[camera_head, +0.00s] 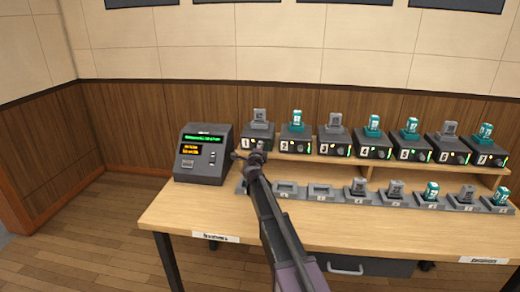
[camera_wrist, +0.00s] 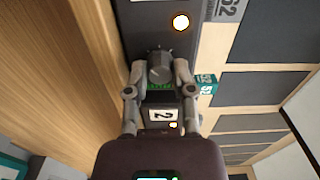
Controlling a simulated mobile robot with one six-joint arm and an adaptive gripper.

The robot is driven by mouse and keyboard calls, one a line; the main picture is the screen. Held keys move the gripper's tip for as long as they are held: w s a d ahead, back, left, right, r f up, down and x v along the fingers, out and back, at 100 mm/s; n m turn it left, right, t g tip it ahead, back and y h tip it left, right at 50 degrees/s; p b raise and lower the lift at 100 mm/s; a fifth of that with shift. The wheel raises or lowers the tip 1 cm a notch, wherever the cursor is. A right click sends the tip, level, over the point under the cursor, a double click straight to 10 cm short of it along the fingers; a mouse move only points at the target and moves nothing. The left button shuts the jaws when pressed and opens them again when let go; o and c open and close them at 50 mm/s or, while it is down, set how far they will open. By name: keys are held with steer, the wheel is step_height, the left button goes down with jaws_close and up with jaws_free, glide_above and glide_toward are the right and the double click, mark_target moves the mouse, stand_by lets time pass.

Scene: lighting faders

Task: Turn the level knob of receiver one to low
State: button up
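Receiver one (camera_head: 257,133) is a dark box at the left end of the shelf, with a grey pack standing on it. My gripper (camera_head: 258,150) is in front of its face and hides part of it, including the knob in the head view. In the wrist view the round grey level knob (camera_wrist: 160,68) lies between the fingertips of my gripper (camera_wrist: 160,72), one finger on each side. The fingers are apart; narrow gaps seem to show beside the knob, though contact is hard to judge. The knob's pointer direction is too small to tell.
Receiver two (camera_head: 297,140), with a teal pack, stands right beside receiver one; its label plate (camera_wrist: 163,114) shows below the knob in the wrist view. More receivers continue rightward. A console (camera_head: 203,154) stands at left. Charging slots (camera_head: 320,190) line the table (camera_head: 190,210) below.

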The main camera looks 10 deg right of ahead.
steer(key=shift+o, duration=0.4)
steer(key=v, duration=1.2)
stand_by(0.4)
